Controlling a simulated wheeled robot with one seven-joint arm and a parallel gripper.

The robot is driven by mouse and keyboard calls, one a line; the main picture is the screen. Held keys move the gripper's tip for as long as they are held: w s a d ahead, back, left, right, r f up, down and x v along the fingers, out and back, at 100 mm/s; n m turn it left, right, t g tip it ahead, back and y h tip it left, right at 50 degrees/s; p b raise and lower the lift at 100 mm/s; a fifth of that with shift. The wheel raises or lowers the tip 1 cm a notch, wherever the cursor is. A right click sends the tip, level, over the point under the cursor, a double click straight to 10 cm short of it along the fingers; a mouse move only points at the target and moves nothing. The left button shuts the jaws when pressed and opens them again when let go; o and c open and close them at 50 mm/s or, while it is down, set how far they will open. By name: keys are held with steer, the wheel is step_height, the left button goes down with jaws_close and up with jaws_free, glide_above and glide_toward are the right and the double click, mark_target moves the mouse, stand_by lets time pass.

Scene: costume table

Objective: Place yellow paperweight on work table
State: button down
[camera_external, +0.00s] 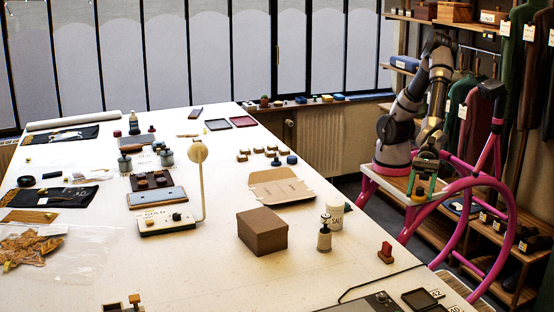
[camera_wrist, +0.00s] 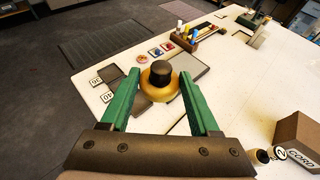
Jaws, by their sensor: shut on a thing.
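The yellow paperweight (camera_wrist: 160,84) is a rounded gold-yellow piece with a black knob on top. In the wrist view it sits between the two green fingers of my gripper (camera_wrist: 159,95), which is shut on it. In the external view my gripper (camera_external: 425,183) hangs to the right of the work table, beyond its right edge, with the small yellow paperweight (camera_external: 418,195) low between the fingers. The work table (camera_external: 205,272) is long and white; it also shows in the wrist view (camera_wrist: 232,98), below the gripper.
A brown box (camera_external: 262,231), a pump bottle (camera_external: 324,235), a white jar (camera_external: 335,215) and a red stamp (camera_external: 386,252) stand near the table's right side. Dark numbered pads (camera_external: 420,299) lie at the front right corner. Bare white surface lies left of the box.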

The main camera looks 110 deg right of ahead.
steer(key=w+d+r+m+t+h, duration=0.1)
steer(key=w+d+r+m, duration=0.1)
steer(key=w+d, duration=0.85)
steer(key=w+d+r+m+t+h, duration=0.1)
steer(key=w+d+r+h, duration=0.1)
steer(key=w+d, duration=0.8)
steer(key=w+d+r+m+t+h, duration=0.15)
steer(key=w+d, duration=0.35)
steer(key=w, duration=0.9)
steer(key=w+d+r+m+h, duration=0.15)
steer(key=w+d, duration=0.45)
steer(key=d, duration=1.6)
steer(key=w+d+m+h, duration=0.2)
steer(key=w+d, duration=0.3)
steer(key=d, duration=1.6)
steer(key=s+d+m+h, duration=0.1)
steer(key=s+d, duration=0.1)
steer(key=d, duration=0.7)
steer(key=s+d+h, duration=0.1)
steer(key=s+d, duration=0.1)
steer(key=d, duration=0.7)
steer(key=m+h, duration=0.4)
glide_above(258, 145)
step_height(258, 145, down, 6)
step_height(258, 145, down, 28)
steer(key=shift+w+a, duration=0.15)
